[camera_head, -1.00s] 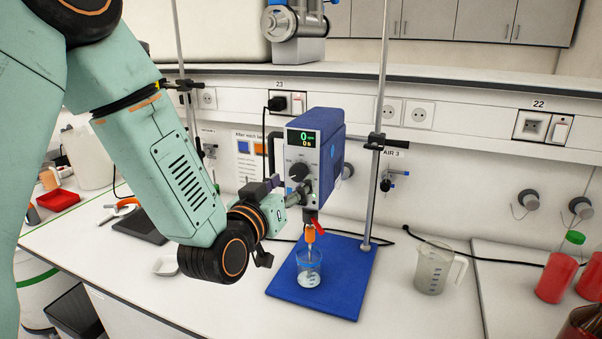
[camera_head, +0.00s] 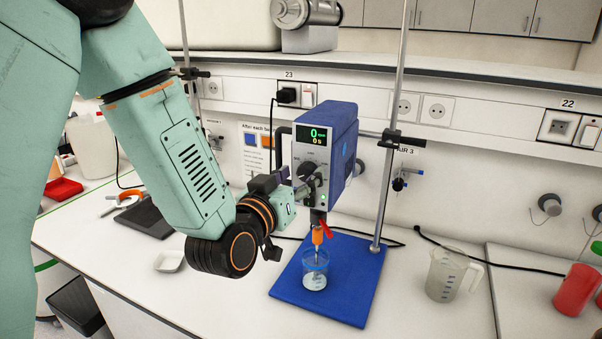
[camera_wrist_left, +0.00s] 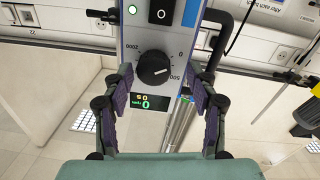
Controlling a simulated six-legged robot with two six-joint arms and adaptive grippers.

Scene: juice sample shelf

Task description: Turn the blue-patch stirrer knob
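The stirrer (camera_head: 340,140) is a blue box with a grey front panel, fixed to a stand over a blue base plate (camera_head: 345,285). Its dark round knob (camera_head: 308,168) sits below a small display (camera_head: 311,135) reading 0. In the left wrist view the knob (camera_wrist_left: 153,67) has a white pointer line and a printed scale. My left gripper (camera_wrist_left: 163,80) is open, with its purple-padded fingers apart on either side of the knob; I see gaps on both sides. In the head view this gripper (camera_head: 313,184) is at the panel, partly covering it. My right gripper is out of view.
A glass beaker (camera_head: 315,275) stands on the base plate under the orange-topped stirring shaft (camera_head: 317,237). A clear jug (camera_head: 446,274) is to the right, near a red bottle (camera_head: 577,290). A metal rod (camera_head: 391,140) rises behind the stirrer. A white dish (camera_head: 169,261) lies left.

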